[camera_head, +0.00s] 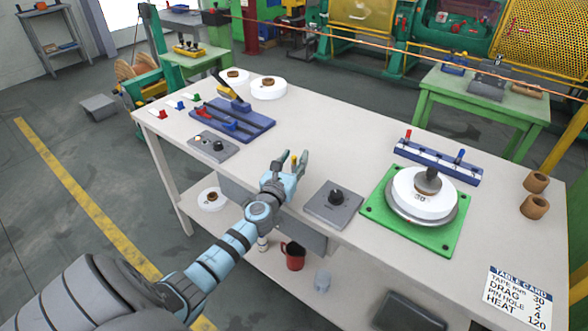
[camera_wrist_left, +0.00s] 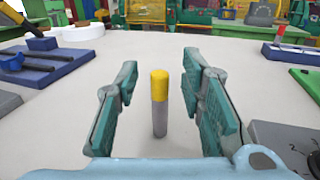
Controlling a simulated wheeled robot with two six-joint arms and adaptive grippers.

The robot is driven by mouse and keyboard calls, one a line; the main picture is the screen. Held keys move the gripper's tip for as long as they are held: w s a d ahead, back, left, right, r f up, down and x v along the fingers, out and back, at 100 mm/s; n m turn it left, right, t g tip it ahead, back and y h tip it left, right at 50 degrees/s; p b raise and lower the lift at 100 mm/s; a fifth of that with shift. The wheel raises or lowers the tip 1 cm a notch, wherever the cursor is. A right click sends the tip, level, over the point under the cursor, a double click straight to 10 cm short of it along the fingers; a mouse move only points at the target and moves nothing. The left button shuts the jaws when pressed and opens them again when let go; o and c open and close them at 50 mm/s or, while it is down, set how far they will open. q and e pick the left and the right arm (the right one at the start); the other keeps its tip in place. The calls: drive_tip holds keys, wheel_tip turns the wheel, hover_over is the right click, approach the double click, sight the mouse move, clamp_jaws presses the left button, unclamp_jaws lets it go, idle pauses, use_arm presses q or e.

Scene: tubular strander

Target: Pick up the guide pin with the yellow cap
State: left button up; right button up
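The guide pin with the yellow cap (camera_wrist_left: 159,103) stands upright on the table, a grey shaft with a yellow top. My left gripper (camera_wrist_left: 160,108) is open, with its two green fingers on either side of the pin. Gaps show between the pin and both fingers in the left wrist view; the gap on the right is the smaller. In the head view my left gripper (camera_head: 293,163) reaches over the front part of the table, with the yellow cap (camera_head: 294,159) just visible between the fingers. My right gripper is not in view.
A grey box with a black knob (camera_head: 333,205) lies right of the gripper, before a green plate (camera_head: 378,207) bearing a white roll. A blue tray (camera_head: 255,126) and a grey switch box (camera_head: 212,145) lie left. A blue rack (camera_head: 465,174) holds red and blue pins.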

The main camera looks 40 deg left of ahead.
use_arm(q)
drive_tip(key=shift+w, duration=0.25)
drive_tip(key=shift+s, duration=0.1)
clamp_jaws()
